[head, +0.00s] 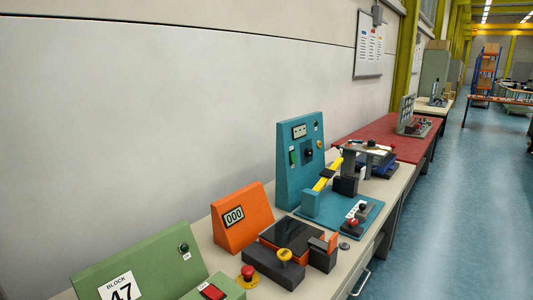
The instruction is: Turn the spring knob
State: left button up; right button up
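A teal gate unit (291,188) with a tall upright panel stands on the bench against the wall. A yellow bar (327,174) slopes up to the right in front of the panel. A black knob (308,152) sits on the panel face. On the unit's teal base (327,225) are a small black knob (363,207) and a red knob (353,222). I cannot tell which of these is the spring knob, as no readable label marks it. Neither of my grippers is in view, and nothing touches the unit.
An orange counter box (243,219) and a dark block with a yellow knob (285,254) stand nearer. A green box marked 47 (140,272) and a red button (248,272) are nearest. A red-topped bench (405,143) lies beyond. The blue floor (470,200) at right is clear.

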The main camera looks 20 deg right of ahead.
aim_at(309, 152)
jog(key=i+l+u, duration=0.15)
jog(key=l+u, duration=0.5)
jog(key=l, duration=0.2)
jog(key=l+u, duration=0.35)
jog(key=l, duration=0.15)
jog(key=i, duration=0.05)
